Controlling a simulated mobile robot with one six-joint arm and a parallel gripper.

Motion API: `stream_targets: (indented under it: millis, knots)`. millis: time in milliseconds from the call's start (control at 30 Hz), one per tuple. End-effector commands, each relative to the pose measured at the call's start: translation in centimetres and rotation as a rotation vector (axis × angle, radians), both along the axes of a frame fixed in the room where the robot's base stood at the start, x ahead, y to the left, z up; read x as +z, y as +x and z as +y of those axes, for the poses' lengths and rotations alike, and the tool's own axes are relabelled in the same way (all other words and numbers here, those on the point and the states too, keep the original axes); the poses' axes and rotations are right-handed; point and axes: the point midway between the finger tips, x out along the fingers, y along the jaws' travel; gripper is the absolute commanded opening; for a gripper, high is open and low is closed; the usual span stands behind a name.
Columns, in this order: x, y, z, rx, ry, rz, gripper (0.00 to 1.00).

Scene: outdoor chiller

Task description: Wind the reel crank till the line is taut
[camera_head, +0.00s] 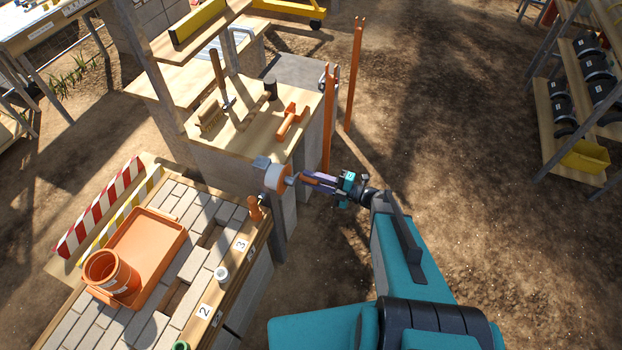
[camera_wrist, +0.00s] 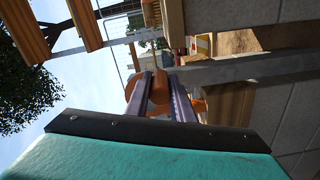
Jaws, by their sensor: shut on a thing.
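The reel (camera_head: 278,179), an orange disc with a pale drum, is mounted on a grey post beside the workbench. My gripper (camera_head: 304,180) reaches it from the right, with its purple fingers at the crank side of the reel. In the wrist view, my gripper (camera_wrist: 160,77) has its two fingers close together in front of the orange reel (camera_wrist: 132,88). It is shut on the crank handle, which is mostly hidden by the fingers. I cannot make out the line or tell how tight it is.
Orange upright posts (camera_head: 354,75) stand behind my gripper. The workbench (camera_head: 255,130) holds a brush, a mallet and an orange tool. A paved table with an orange tray (camera_head: 165,236) and bucket (camera_head: 110,272) is at left. Bare ground lies to the right, before a shelf rack (camera_head: 548,150).

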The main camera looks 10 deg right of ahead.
Motion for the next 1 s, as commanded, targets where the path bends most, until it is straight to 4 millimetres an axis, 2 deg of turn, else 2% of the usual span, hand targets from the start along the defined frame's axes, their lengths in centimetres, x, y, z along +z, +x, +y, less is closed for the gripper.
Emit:
stream_targets:
  millis: [33, 133, 600, 767, 1000]
  knots:
    - [0.0, 0.1, -0.1, -0.006, -0.002, 0.001, 0.23]
    - [0.0, 0.1, 0.2, -0.002, -0.001, 0.001, 0.40]
    - [0.0, -0.1, 0.3, 0.005, 0.000, 0.000, 0.40]
    - [-0.1, -0.7, -0.6, 0.005, 0.000, 0.000, 0.40]
    - [-0.2, -2.0, -2.9, 0.003, -0.001, 0.001, 0.40]
